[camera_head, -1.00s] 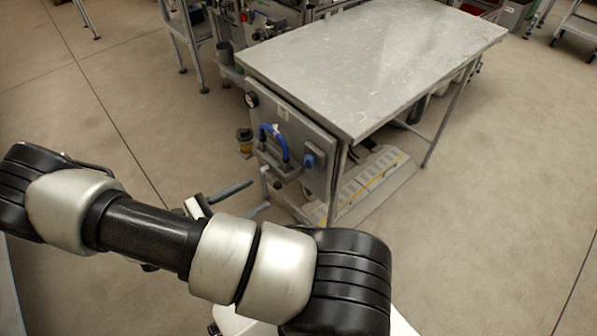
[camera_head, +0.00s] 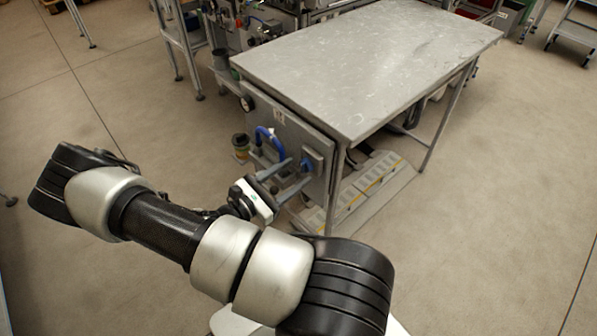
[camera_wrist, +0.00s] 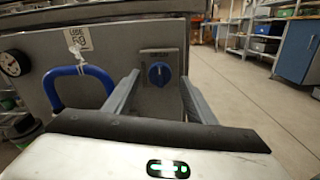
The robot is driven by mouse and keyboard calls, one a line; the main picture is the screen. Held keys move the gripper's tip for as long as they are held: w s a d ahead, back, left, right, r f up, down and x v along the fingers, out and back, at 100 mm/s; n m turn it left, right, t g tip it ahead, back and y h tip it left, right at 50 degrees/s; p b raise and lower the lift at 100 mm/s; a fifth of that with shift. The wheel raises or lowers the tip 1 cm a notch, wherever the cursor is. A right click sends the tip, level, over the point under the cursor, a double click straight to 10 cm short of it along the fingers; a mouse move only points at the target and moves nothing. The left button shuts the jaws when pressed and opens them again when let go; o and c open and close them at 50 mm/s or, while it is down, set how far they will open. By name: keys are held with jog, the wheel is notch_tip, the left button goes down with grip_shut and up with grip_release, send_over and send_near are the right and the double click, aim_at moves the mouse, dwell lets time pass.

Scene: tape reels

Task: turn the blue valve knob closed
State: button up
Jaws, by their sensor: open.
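The blue valve knob (camera_wrist: 159,74) sits on a grey plate on the side panel under the table. It also shows in the head view (camera_head: 308,164), partly behind a finger. My gripper (camera_head: 292,177) is open, with its two fingers pointing at the panel. In the wrist view my gripper (camera_wrist: 160,95) frames the knob, one finger on each side. The fingers look empty. I cannot tell whether their tips reach the knob's depth.
A blue curved hose or handle (camera_wrist: 80,72) is on the panel left of the knob. A gauge (camera_wrist: 14,63) is further left. The metal table top (camera_head: 370,60) overhangs the panel. A ramp-like floor piece (camera_head: 368,190) lies below. The floor to the right is open.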

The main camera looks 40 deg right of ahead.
aim_at(305, 166)
jog(key=shift+w+d, duration=0.1)
jog(key=shift+d, duration=1.1)
jog(key=c, duration=1)
jog(key=shift+c, duration=0.2)
